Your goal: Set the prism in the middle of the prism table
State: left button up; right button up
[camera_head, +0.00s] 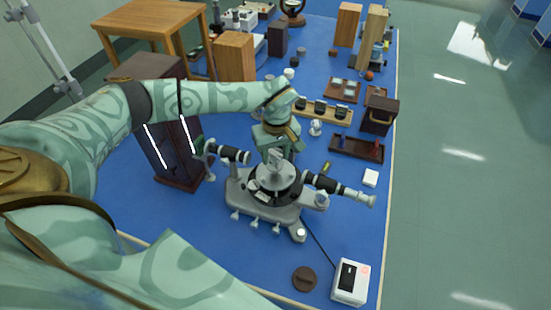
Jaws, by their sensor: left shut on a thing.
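My left gripper (274,156) points down over the middle of the spectrometer (262,205), low above its prism table (276,180). It is shut on the prism, which is small and mostly hidden at the fingertips. I cannot tell whether the prism touches the table top. The prism table is a round light grey plate on a dark round base. One dark tube of the spectrometer (232,153) points to the upper left, the other (338,188) to the right. My right gripper is not in view.
A dark wooden cabinet (165,150) stands close left of the spectrometer, behind my left arm. A white power box (350,282) and a round brown disc (305,279) lie in front. Racks and trays, including a dark tray (357,148), stand behind to the right. Blue bench top is free at front left.

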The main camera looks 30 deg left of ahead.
aim_at(276, 154)
pick_arm(q)
jog(key=shift+f, duration=1.45)
jog(key=o, duration=1.1)
jog(key=r, duration=1.2)
jog(key=shift+d+p, duration=0.25)
jog(key=shift+p, duration=0.15)
jog(key=shift+s, duration=0.1)
